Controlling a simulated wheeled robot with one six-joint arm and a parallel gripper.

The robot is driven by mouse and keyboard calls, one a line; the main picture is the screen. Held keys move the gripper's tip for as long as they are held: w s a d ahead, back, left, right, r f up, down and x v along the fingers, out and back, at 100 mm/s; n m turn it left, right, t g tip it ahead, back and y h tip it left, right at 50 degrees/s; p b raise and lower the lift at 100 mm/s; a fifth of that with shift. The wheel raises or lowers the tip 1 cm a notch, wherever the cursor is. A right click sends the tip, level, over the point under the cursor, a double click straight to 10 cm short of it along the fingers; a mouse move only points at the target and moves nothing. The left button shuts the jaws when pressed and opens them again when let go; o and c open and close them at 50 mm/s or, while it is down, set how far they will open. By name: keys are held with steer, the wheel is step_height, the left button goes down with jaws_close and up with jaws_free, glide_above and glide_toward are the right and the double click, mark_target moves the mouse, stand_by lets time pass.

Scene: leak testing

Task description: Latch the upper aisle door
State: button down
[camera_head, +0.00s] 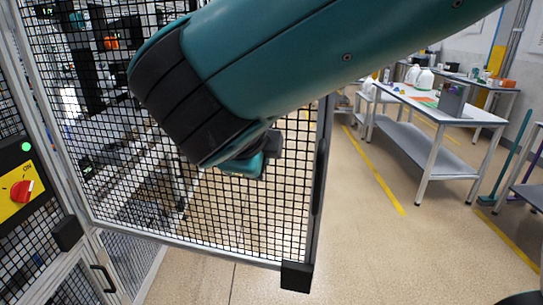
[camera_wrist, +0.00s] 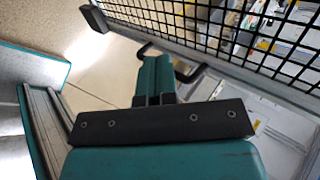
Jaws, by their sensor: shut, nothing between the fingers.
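The upper aisle door (camera_head: 225,247) is a black mesh panel in a grey metal frame. In the head view it stands swung out from the cell frame, with floor visible through its mesh. A dark strip (camera_head: 319,180) runs down its right edge, and a black block (camera_head: 297,277) sits at its lower right corner. My arm crosses in front and hides its upper part. My gripper (camera_wrist: 153,68) is shut and empty in the wrist view. A mesh panel (camera_wrist: 265,38) crosses the upper right there. A black curved handle (camera_wrist: 188,74) shows behind my fingers; contact cannot be told.
A yellow switch panel with a red knob (camera_head: 22,190) and a lit green lamp is on the cell frame at left. A lower mesh door with a black handle (camera_head: 103,278) is below. A white workbench (camera_head: 440,108) stands at right. Tan floor (camera_head: 370,255) is clear between.

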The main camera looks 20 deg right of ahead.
mark_target(276, 162)
steer(key=p+x, duration=0.1)
steer(key=x, duration=0.2)
steer(key=r+p+x, duration=0.1)
steer(key=x, duration=0.3)
steer(key=w+d+p+x, duration=0.1)
steer(key=x, duration=0.2)
steer(key=shift+w+d+r, duration=0.1)
steer(key=shift+w, duration=0.1)
steer(key=shift+w+d+p, duration=0.3)
steer(key=shift+w+p, duration=0.1)
steer(key=shift+w, duration=0.2)
